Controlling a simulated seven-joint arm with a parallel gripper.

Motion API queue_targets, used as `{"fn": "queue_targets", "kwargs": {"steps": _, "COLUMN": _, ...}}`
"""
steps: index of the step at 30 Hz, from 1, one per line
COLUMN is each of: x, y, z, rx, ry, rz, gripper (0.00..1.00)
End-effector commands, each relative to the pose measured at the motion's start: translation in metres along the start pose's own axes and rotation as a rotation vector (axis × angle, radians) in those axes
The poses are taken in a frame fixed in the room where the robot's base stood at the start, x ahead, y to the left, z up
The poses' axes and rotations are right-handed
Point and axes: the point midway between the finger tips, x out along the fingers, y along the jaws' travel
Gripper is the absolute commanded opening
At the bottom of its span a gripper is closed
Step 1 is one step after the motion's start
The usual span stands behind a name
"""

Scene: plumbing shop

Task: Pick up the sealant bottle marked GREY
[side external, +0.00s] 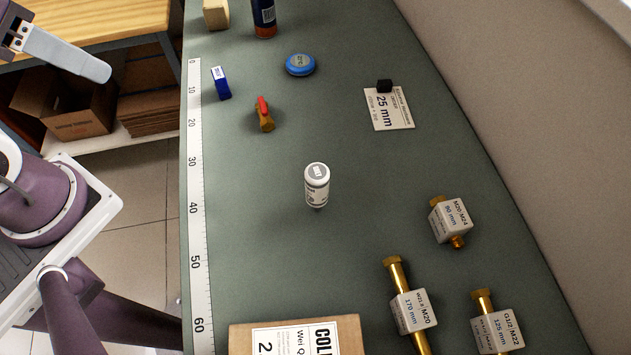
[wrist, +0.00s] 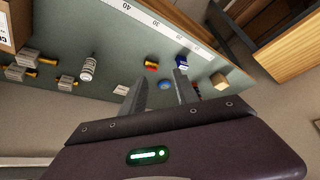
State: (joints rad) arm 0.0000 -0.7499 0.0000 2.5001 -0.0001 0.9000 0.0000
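A small white bottle with a grey disc on its cap (side external: 317,185) stands upright in the middle of the green bench mat. The lettering on its cap is too small to read surely. It also shows left of my fingers in the wrist view (wrist: 87,69). My gripper (wrist: 159,77) is open, with its two fingers spread and nothing between them. In the side view, only part of it shows at the upper left, off the bench's left edge and well away from the bottle.
A red-handled valve (side external: 264,114), blue box (side external: 221,83), blue tin (side external: 300,65) and can (side external: 264,18) stand farther back. Tagged brass fittings (side external: 411,312) lie front right. A cardboard box (side external: 297,338) sits at the front. The mat around the bottle is clear.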

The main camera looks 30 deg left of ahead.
Motion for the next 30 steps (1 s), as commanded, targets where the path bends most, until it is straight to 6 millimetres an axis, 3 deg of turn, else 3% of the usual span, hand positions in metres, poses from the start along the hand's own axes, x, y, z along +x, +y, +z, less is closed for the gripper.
{"fn": "queue_targets", "kwargs": {"steps": 3, "x": 0.0, "y": 0.0, "z": 0.0, "rx": 0.0, "ry": 0.0, "rz": 0.0, "gripper": 0.38}}
{"fn": "queue_targets", "kwargs": {"steps": 6, "x": 0.0, "y": 0.0, "z": 0.0, "rx": 0.0, "ry": 0.0, "rz": 0.0, "gripper": 0.58}}
{"fn": "queue_targets", "kwargs": {"steps": 14, "x": 0.0, "y": 0.0, "z": 0.0, "rx": 0.0, "ry": 0.0, "rz": 0.0, "gripper": 0.58}}
{"fn": "queue_targets", "kwargs": {"steps": 17, "x": 0.01, "y": -0.004, "z": -0.011, "rx": 0.035, "ry": 0.001, "rz": -0.02, "gripper": 0.58}}
{"fn": "queue_targets", "kwargs": {"steps": 20, "x": 0.044, "y": -0.013, "z": -0.044, "rx": 0.164, "ry": 0.018, "rz": -0.066, "gripper": 0.58}}
{"fn": "queue_targets", "kwargs": {"steps": 23, "x": 0.099, "y": -0.012, "z": -0.081, "rx": 0.386, "ry": 0.054, "rz": -0.08, "gripper": 0.58}}
{"fn": "queue_targets", "kwargs": {"steps": 25, "x": 0.141, "y": 0.002, "z": -0.097, "rx": 0.558, "ry": 0.088, "rz": -0.04, "gripper": 0.58}}
{"fn": "queue_targets", "kwargs": {"steps": 27, "x": 0.184, "y": 0.027, "z": -0.101, "rx": 0.721, "ry": 0.13, "rz": 0.044, "gripper": 0.58}}
{"fn": "queue_targets", "kwargs": {"steps": 30, "x": 0.236, "y": 0.077, "z": -0.083, "rx": 0.909, "ry": 0.206, "rz": 0.239, "gripper": 0.58}}
